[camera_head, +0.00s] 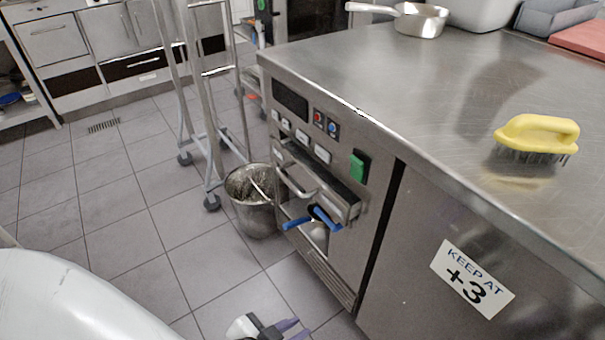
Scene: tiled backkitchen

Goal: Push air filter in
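The air filter (340,197) appears as a drawer-like metal unit with a bar handle in the front panel of the steel counter unit. It sticks out from the panel, with a dark gap along its top. My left gripper (303,328) is low at the bottom edge of the view, below and in front of the filter and well apart from it. Its two purple fingertips are apart with nothing visible between them. Part of this gripper is cut off by the frame.
A metal bucket (250,214) and a wheeled rack (207,140) stand to the left. A yellow brush (540,133) and a pan (420,20) are on the countertop (430,100). The tiled floor (130,240) is open at left.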

